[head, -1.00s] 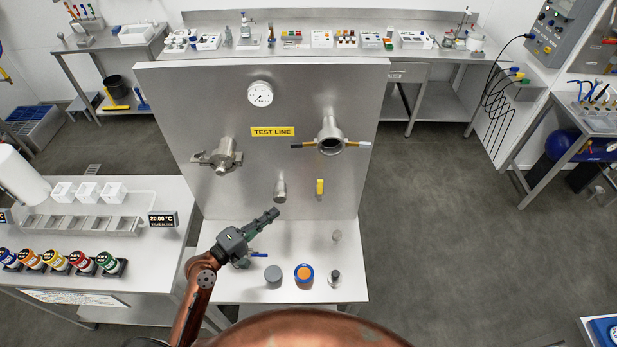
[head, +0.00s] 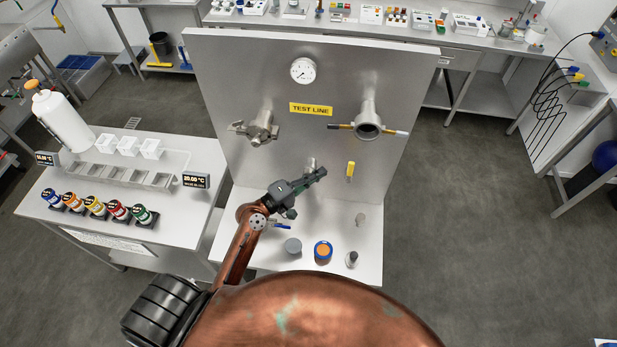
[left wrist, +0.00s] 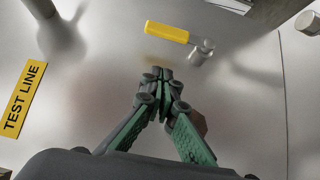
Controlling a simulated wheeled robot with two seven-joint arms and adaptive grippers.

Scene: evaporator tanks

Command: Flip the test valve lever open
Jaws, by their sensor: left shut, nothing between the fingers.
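The test valve lever (head: 350,169) is a yellow handle standing upright on a small metal valve, low on the right half of the steel test panel. In the left wrist view the yellow lever (left wrist: 167,32) lies across the top, with its metal valve body (left wrist: 201,52) at its right end. My left gripper (head: 320,173) is shut and empty, just left of the lever in the head view. In the left wrist view the closed green-and-grey fingertips (left wrist: 160,74) sit below the lever with a visible gap. My right gripper is not in view.
The panel carries a gauge (head: 303,70), a TEST LINE label (head: 311,109), a left fitting (head: 258,128) and an open port (head: 368,126).

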